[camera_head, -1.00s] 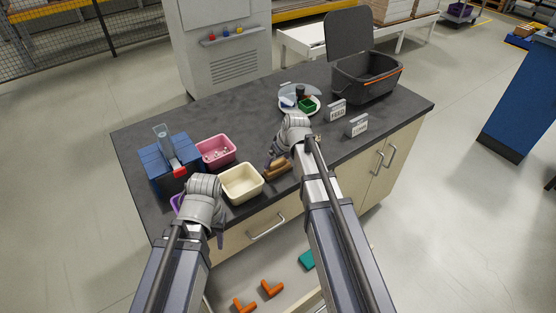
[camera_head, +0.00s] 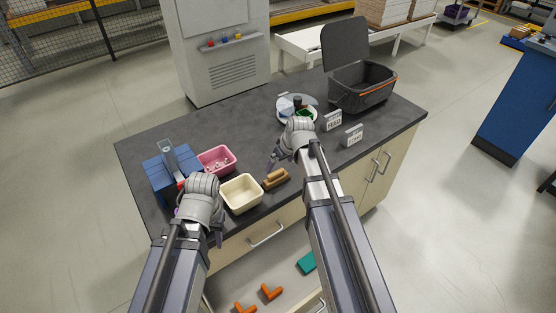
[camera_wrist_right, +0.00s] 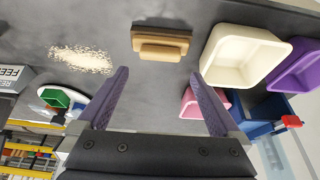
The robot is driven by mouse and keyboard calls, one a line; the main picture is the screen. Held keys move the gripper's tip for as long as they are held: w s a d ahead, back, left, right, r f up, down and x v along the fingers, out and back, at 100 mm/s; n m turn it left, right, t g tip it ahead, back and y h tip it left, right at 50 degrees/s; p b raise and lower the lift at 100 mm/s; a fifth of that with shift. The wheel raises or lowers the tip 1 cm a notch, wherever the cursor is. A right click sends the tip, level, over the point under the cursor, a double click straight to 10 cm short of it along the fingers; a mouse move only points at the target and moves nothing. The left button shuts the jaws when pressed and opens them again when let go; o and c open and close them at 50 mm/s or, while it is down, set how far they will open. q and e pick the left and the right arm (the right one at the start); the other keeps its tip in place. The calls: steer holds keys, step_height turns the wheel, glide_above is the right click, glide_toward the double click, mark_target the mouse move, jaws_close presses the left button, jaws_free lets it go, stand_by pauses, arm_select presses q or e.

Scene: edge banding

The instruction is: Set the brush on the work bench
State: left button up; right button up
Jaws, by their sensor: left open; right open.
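The brush (camera_head: 276,178), a wooden block with a raised handle, lies on the dark top of the work bench (camera_head: 150,140) near its front edge, right of the cream bin. In the right wrist view the brush (camera_wrist_right: 161,44) lies apart from the fingers, with nothing holding it. My right gripper (camera_head: 273,160) is open and empty above the bench, just behind the brush. It also shows in the right wrist view (camera_wrist_right: 155,95). My left gripper (camera_head: 212,232) is at the bench's front left corner, largely hidden behind its own wrist.
A cream bin (camera_head: 241,193), a pink bin (camera_head: 216,159) and a blue box (camera_head: 160,178) stand at the left. Pale crumbs (camera_wrist_right: 82,59) lie on the bench. A drawer below is open.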

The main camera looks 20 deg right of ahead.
steer(key=a+p+v, duration=0.1)
steer(key=p+v, duration=0.3)
steer(key=v, duration=0.2)
steer(key=s+a+f+g+h, duration=0.1)
steer(key=s+a+g, duration=0.1)
steer(key=s+a, duration=0.5)
steer(key=s+a+f+g+h, duration=0.1)
steer(key=s+a+g+h, duration=0.1)
steer(key=s+a, duration=0.5)
steer(key=s, duration=0.5)
steer(key=shift+s+g, duration=0.3)
steer(key=shift+g, duration=0.1)
steer(key=shift+c, duration=0.3)
